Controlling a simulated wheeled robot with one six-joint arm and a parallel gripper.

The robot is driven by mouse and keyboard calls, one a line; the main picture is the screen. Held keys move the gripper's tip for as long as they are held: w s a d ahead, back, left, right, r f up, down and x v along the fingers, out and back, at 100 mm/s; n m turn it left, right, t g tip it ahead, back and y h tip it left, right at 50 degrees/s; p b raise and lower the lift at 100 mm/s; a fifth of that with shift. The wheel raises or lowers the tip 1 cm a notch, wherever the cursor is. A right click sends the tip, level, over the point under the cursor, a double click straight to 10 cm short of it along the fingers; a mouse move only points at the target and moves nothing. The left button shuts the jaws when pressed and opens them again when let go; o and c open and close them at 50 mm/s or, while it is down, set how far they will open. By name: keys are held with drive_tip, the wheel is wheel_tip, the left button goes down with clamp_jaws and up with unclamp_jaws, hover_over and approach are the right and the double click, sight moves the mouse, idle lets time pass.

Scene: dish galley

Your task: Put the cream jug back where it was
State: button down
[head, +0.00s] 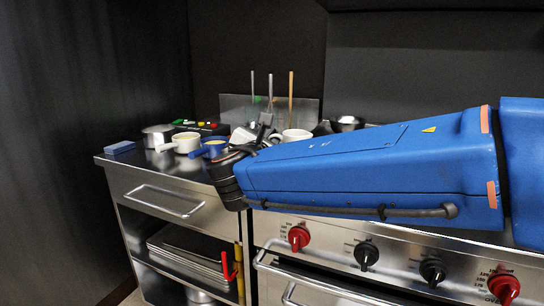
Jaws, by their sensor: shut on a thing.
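My arm reaches in from the right, and its dark wrist is over the left counter. My gripper (263,132) shows only in part behind the arm, with dark jaws pointing up and away. It is shut at the handle side of a cream-white vessel (293,135), which I take to be the cream jug. The arm hides the jug's lower part, so I cannot tell whether it touches the counter.
A steel pot (158,136), a cream pan (184,143) and a blue pan (212,148) stand left of the gripper. A blue block (120,147) lies at the counter's left edge. Upright rods (290,98) rise behind. A steel bowl (347,123) stands right of the jug.

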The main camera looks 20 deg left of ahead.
drive_tip(key=shift+f, duration=2.2)
drive_tip(key=c, duration=1.8)
unclamp_jaws()
drive_tip(key=shift+f, duration=0.15)
drive_tip(key=shift+r, duration=0.2)
drive_tip(key=s, duration=0.8)
drive_tip(key=s+d, duration=0.1)
drive_tip(key=s, duration=0.3)
drive_tip(key=shift+d, duration=0.1)
